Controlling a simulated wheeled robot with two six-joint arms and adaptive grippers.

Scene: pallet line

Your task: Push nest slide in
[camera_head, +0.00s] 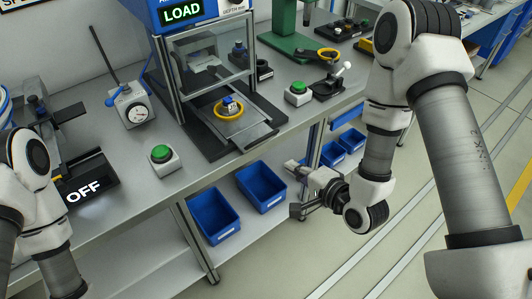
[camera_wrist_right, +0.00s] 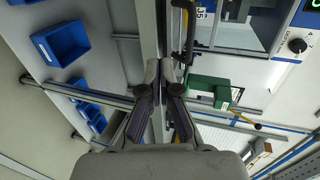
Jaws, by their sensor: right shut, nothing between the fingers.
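The nest slide (camera_head: 257,131) is a flat grey plate that sticks out from the front of the press enclosure under the LOAD sign. On it sits a yellow ring (camera_head: 229,114) with a small blue-topped part (camera_head: 230,102) inside. My right gripper (camera_head: 299,209) is to the right of and below the slide, beyond the bench's front edge, and is apart from it. In the right wrist view the fingertips (camera_wrist_right: 163,70) are together with nothing between them. My left arm shows at the left edge, but its gripper is out of view.
A green button box (camera_head: 163,160) stands left of the slide and another (camera_head: 298,94) right of it. A dial gauge (camera_head: 132,106) and an OFF display (camera_head: 86,192) are further left. Blue bins (camera_head: 214,216) sit on the lower shelf. Open floor lies at right.

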